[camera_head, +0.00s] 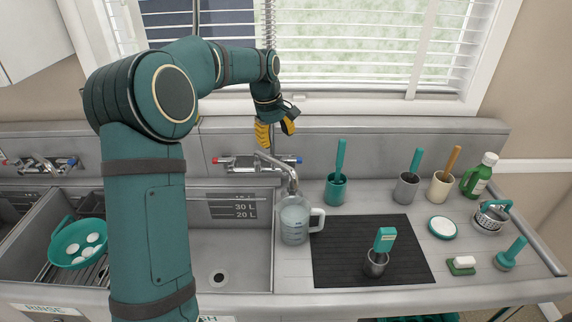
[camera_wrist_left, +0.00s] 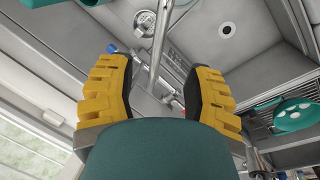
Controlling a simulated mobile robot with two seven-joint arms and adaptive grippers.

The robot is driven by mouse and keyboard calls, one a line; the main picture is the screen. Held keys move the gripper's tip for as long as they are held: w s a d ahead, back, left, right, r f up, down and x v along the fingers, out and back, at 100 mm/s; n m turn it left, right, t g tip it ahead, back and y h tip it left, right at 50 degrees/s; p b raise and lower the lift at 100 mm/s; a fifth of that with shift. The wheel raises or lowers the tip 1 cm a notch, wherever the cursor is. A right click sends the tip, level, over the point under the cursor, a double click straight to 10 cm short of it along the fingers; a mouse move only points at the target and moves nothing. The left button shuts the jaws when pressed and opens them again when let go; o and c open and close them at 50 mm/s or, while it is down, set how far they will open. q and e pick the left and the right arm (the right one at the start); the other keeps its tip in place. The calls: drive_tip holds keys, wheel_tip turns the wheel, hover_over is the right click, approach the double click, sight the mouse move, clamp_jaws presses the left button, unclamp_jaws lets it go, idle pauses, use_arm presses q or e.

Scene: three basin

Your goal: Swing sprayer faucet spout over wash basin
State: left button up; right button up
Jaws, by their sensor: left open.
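The faucet with its metal spout (camera_head: 275,167) stands at the back wall, with red and blue handle ends. The spout points right and forward, its end over a clear jug at the right rim of the wash basin (camera_head: 240,250). My left gripper (camera_head: 275,132) is open and empty above the faucet, its yellow fingers pointing down. In the left wrist view the spout (camera_wrist_left: 160,45) appears between the two fingers of the gripper (camera_wrist_left: 158,82); contact does not show. The basin's drain (camera_wrist_left: 227,29) shows there too. My right gripper is not in view.
The clear jug (camera_head: 295,222) stands under the spout's end. A teal colander (camera_head: 66,246) sits in the left basin. A teal brush cup (camera_head: 336,192) stands right of the faucet. A black mat (camera_head: 345,262) holds a metal cup. The wash basin looks empty.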

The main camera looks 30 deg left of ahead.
sight(283, 164)
use_arm(q)
drive_tip(key=f, duration=0.4)
drive_tip(key=w+f, duration=0.1)
drive_tip(key=f, duration=0.2)
drive_tip(key=w+d+f, duration=0.1)
drive_tip(key=f, duration=0.3)
drive_tip(key=shift+f, duration=0.35)
clamp_jaws()
